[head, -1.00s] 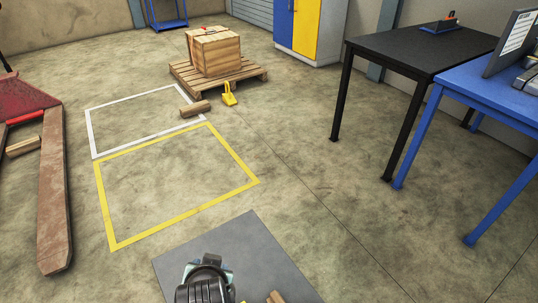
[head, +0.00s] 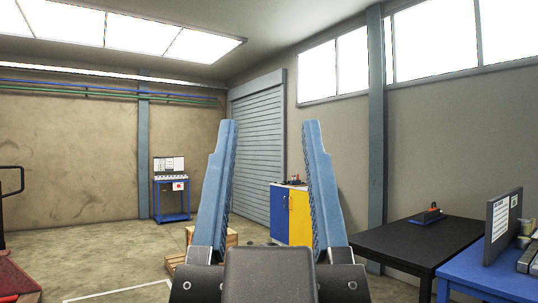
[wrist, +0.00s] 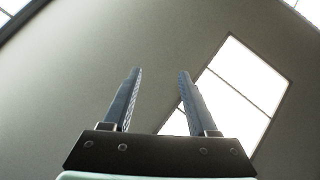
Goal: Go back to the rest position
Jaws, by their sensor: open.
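My gripper (head: 268,125) stands in the middle of the head view, its two blue-grey fingers pointing up and wide apart. Nothing is between the fingers. The wrist view also shows my gripper (wrist: 156,72) open and empty, against a plain wall and a bright window (wrist: 247,75).
A black table (head: 420,240) and a blue table (head: 490,275) stand at the right. A blue and yellow cabinet (head: 299,218) and a wooden crate (head: 232,238) are behind my gripper. A red pallet jack (head: 15,280) is at the left. Around my raised gripper there is open air.

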